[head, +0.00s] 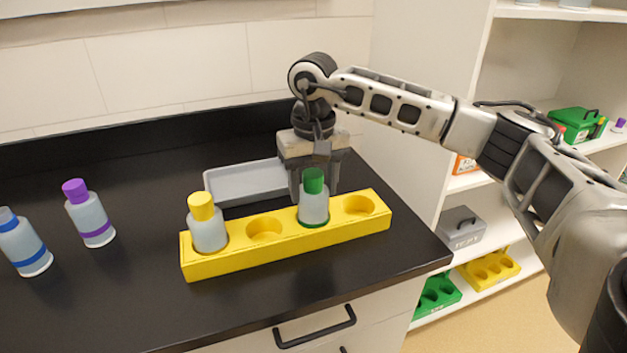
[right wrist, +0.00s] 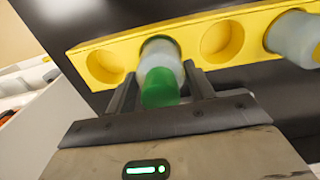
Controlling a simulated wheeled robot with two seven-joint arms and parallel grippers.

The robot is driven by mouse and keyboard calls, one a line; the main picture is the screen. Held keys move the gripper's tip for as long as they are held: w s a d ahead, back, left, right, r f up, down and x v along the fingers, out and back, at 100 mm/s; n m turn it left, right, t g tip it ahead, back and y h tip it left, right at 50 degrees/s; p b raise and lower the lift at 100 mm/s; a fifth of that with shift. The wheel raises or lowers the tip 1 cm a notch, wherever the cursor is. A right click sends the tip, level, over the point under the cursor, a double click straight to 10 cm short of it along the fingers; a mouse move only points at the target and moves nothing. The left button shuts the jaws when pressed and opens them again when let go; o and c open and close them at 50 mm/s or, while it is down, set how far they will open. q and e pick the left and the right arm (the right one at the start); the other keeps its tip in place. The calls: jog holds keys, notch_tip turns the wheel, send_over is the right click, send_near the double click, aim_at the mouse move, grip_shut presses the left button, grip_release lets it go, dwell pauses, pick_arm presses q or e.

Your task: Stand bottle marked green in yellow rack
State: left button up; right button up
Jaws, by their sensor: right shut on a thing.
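The bottle marked green (head: 314,203), with a green cap and a green band at its base, stands upright in the yellow rack (head: 285,243), in the third hole from the left. My right gripper (head: 315,190) is behind it, shut on it with a finger at each side. In the right wrist view the bottle (right wrist: 160,72) sits between the fingers of the gripper (right wrist: 160,85), its base within a hole of the rack (right wrist: 130,45). A yellow-capped bottle (head: 207,225) stands in the leftmost hole. The holes on both sides of the green bottle are empty. My left gripper is not in view.
A purple-capped bottle (head: 90,213) and a blue-banded bottle (head: 22,243) stand on the black counter (head: 120,290) at left. A grey tray (head: 235,185) lies behind the rack. Shelves (head: 515,110) at right hold boxes and more racks.

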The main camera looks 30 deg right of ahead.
jog(key=shift+f, duration=0.15)
jog(key=o, duration=1.3)
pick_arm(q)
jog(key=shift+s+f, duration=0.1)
pick_arm(e)
jog(key=shift+o, duration=0.7)
notch_tip(320, 180, up, 12)
jog(key=shift+r, duration=0.25)
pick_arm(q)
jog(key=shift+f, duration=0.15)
